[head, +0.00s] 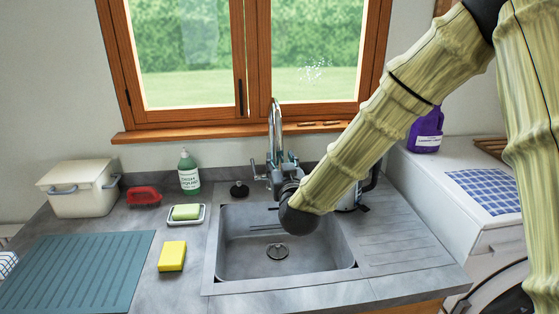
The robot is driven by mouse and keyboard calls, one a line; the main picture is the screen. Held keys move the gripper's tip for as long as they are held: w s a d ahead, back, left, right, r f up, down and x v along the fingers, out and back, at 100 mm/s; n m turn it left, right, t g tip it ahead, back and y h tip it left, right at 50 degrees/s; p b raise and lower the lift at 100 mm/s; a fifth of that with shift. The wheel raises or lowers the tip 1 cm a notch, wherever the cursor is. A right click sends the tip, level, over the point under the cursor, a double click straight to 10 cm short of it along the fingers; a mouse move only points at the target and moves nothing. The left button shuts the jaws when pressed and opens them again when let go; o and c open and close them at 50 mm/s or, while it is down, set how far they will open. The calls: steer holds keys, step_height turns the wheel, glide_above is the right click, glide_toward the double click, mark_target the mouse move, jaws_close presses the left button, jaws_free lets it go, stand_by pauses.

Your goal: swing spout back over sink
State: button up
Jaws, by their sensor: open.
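The chrome tap (275,178) stands at the back edge of the sink, in front of the window. Its tall gooseneck spout (275,120) rises upright and looks narrow from here, so I cannot tell exactly which way its outlet points. The grey sink (235,262) is below and in front of it, empty, with a round drain in its floor. My arm reaches down from the upper right. My gripper (284,172) is close to the tap body, open and mostly hidden behind my wrist. I cannot tell whether it touches the tap.
A green soap bottle (189,172), soap dish (187,222), red brush (144,196) and yellow sponge (172,256) stand left of the sink. A metal kettle (349,199) is partly behind my arm. A purple jug (426,132) stands right. The drainboard (400,246) is clear.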

steer(key=s, duration=0.9)
steer(key=shift+s+d, duration=0.35)
steer(key=shift+d, duration=0.05)
